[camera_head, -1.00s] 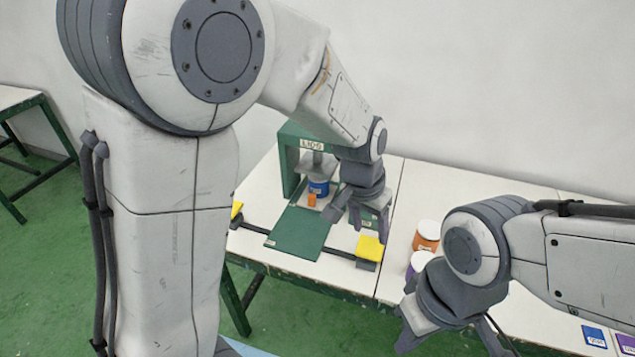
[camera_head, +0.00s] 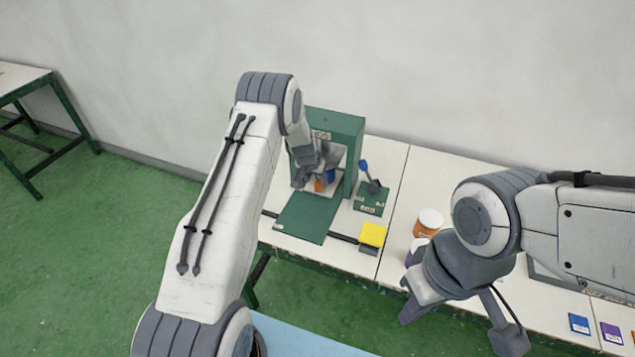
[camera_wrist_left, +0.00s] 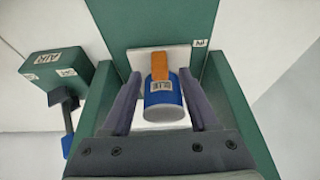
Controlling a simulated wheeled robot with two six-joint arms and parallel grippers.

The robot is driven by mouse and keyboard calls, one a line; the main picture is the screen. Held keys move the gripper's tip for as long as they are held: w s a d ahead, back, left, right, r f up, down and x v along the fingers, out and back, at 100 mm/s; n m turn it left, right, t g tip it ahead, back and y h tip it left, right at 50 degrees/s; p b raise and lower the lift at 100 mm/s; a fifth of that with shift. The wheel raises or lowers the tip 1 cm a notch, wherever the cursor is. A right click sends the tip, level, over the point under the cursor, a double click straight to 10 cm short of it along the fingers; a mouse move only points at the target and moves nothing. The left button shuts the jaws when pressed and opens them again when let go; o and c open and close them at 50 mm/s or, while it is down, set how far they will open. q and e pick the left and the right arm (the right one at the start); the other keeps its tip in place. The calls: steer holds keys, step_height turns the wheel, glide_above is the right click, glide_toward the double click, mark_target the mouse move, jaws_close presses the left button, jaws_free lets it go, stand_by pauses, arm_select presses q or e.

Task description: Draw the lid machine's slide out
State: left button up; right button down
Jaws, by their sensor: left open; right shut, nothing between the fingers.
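The lid machine (camera_head: 345,125) is a green frame at the back of the table. Its slide's pale plate (camera_wrist_left: 141,62) lies inside the frame, bearing a blue can (camera_wrist_left: 164,102) with a label. An orange tab (camera_wrist_left: 160,65) stands at the plate's front, beside the can; in the head view it is small and partly covered. My left gripper (camera_head: 315,184) is open inside the frame mouth. In the left wrist view its fingers (camera_wrist_left: 160,85) stand on either side of can and tab, with gaps visible. My right gripper (camera_head: 412,308) is shut and empty, off to the right.
A green track plate (camera_head: 305,218) extends in front of the machine. A yellow pad (camera_head: 373,234) sits beside it. A green box (camera_head: 371,200) with a blue-ended lever stands right of the machine. An orange jar (camera_head: 428,223) and a purple one are near my right arm.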

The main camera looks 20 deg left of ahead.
mark_target(318, 183)
arm_select(q)
steer(key=shift+p+x, duration=0.3)
steer(key=shift+x, duration=1.85)
jaws_close()
